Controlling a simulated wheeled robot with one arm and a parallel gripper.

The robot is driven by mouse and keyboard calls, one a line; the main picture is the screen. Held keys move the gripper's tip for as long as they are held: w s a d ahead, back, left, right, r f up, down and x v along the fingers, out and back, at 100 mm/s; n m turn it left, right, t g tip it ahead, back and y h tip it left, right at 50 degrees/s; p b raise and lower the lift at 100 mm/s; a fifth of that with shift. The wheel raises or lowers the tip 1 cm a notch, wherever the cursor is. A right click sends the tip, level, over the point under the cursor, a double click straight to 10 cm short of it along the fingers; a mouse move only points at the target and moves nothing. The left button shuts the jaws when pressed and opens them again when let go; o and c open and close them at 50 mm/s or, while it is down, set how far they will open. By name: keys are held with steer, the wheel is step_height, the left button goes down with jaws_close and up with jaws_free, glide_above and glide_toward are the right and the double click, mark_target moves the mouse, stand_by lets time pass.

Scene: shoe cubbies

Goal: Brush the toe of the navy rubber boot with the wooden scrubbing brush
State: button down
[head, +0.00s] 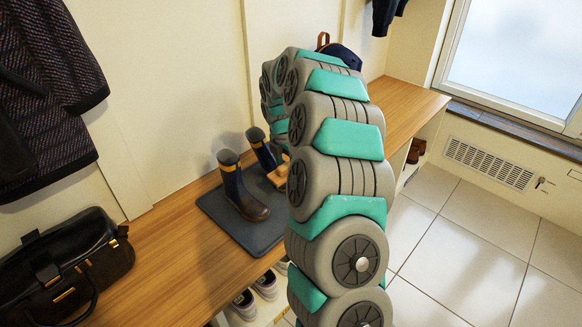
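Two navy rubber boots with yellow bands stand upright on a dark grey mat (264,240) on the wooden bench. The nearer boot (238,190) shows fully, its brown-edged toe pointing toward the lower right. The farther boot (262,150) is partly covered. A tan wooden piece (279,174), which looks like the scrubbing brush, shows just right of the boots, at the edge of my arm. Most of it is hidden, so I cannot tell whether it rests on the mat or is held. My gripper is hidden behind my grey and teal arm.
The wooden bench (176,243) runs along the wall. A black bag (62,270) sits at its left end, and a dark backpack (340,54) stands behind my arm. Shoes (245,304) fill the cubbies below. A dark coat (45,90) hangs at left. The tiled floor (470,260) at right is clear.

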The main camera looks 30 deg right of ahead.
steer(key=shift+s+a+f, duration=0.25)
steer(key=shift+a, duration=0.25)
steer(key=shift+w+d+r, duration=0.1)
steer(key=shift+w+d, duration=0.2)
steer(key=shift+d, duration=0.5)
steer(key=shift+w+d, duration=0.25)
steer(key=shift+d, duration=0.5)
steer(key=shift+w+d+r, duration=0.1)
steer(key=shift+w+d, duration=0.2)
steer(key=shift+d, duration=0.5)
steer(key=shift+s+a+f, duration=0.1)
steer(key=shift+s+a, duration=0.15)
steer(key=shift+a, duration=0.5)
steer(key=shift+s+a+f, duration=0.1)
steer(key=shift+s+a, duration=0.15)
steer(key=shift+a, duration=0.55)
steer(key=shift+s+a+f, duration=0.1)
steer(key=shift+s+a, duration=0.15)
steer(key=shift+a, duration=0.5)
steer(key=shift+w+d+f, duration=0.1)
steer(key=shift+w+d, duration=0.1)
steer(key=shift+d, duration=0.4)
steer(key=shift+w+d+f, duration=0.1)
steer(key=shift+w+d, duration=0.05)
steer(key=shift+d, duration=0.4)
steer(key=shift+r, duration=0.15)
steer(key=shift+s+r, duration=0.2)
steer(key=shift+r, duration=3.75)
